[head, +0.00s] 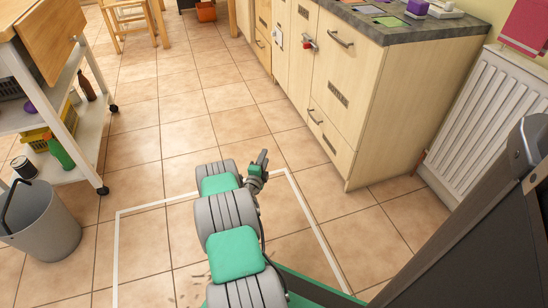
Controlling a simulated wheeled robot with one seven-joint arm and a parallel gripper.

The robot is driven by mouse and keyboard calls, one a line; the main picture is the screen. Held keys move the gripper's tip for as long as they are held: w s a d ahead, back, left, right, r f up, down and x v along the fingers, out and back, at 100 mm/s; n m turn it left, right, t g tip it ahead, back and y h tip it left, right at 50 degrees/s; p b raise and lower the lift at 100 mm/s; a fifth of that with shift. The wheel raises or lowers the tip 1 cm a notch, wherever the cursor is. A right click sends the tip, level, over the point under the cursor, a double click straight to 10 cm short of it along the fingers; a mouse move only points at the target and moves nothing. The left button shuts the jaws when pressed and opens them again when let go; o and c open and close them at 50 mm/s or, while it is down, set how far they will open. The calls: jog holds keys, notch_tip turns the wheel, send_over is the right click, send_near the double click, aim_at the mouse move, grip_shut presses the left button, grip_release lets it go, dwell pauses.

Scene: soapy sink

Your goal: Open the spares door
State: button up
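A run of pale wood cabinets (385,105) stands at the upper right in the head view. Its upper front (335,65) has a metal bar handle (341,39) and a dark label plate (338,94); a lower front (328,130) has a handle (316,117) and its own label (329,145). The labels are too small to read, so I cannot tell which front is the spares door. The fronts look shut. My gripper (263,158) is over the floor, left of the cabinets and apart from them. Its fingers are too small to judge.
A red fitting (308,41) sits on a neighbouring front. The grey worktop (395,32) holds small items. A white radiator (475,120) is at right. A grey bucket (42,225) and a white trolley (75,140) stand at left. The tiled floor between is clear.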

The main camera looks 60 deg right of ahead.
jog(key=s+f, duration=0.3)
jog(key=b+x, duration=0.4)
jog(key=x, duration=0.3)
jog(key=shift+m+t+h, duration=0.3)
jog(key=shift+w+a, duration=0.1)
jog(key=shift+w, duration=0.05)
grip_shut()
jog(key=c, duration=0.8)
grip_release()
grip_release()
